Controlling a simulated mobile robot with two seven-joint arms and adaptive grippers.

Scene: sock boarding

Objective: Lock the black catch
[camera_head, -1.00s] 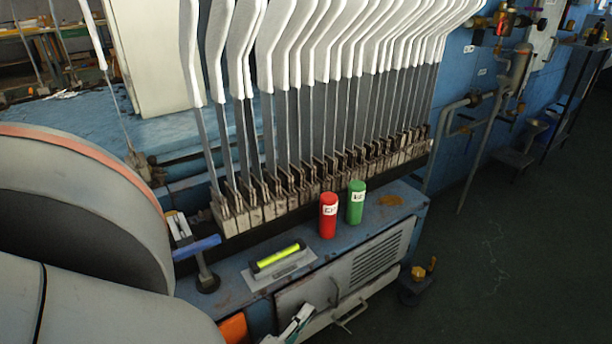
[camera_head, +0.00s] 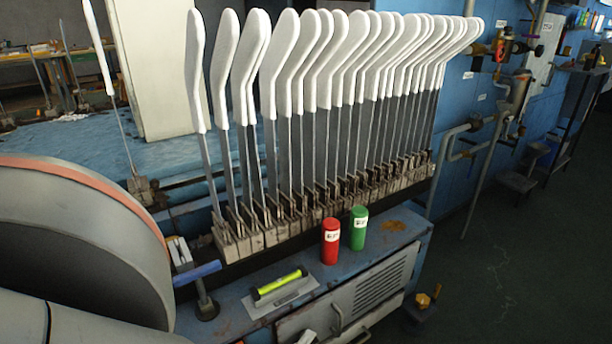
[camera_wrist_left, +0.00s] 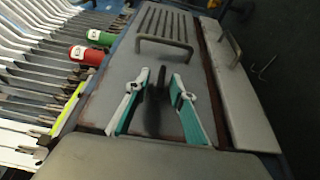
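The black catch (camera_wrist_left: 157,90) shows in the left wrist view as a dark, narrow upright piece on the grey cabinet door. A dark patch, perhaps its shadow, lies below it. My left gripper (camera_wrist_left: 160,84) has its two white and teal fingers spread, one on each side of the catch, with gaps between. I cannot tell whether the fingertips touch the door. In the head view only a pale bit of the left gripper (camera_head: 307,338) shows at the bottom edge, and I cannot make out the catch there. My right gripper is not in view.
The grey door has a bar handle (camera_wrist_left: 163,50) and a slotted vent. A red cylinder (camera_head: 330,242), a green cylinder (camera_head: 358,228) and a yellow-green tube (camera_head: 279,284) are on the blue bench top. A row of white sock forms (camera_head: 330,60) stands behind.

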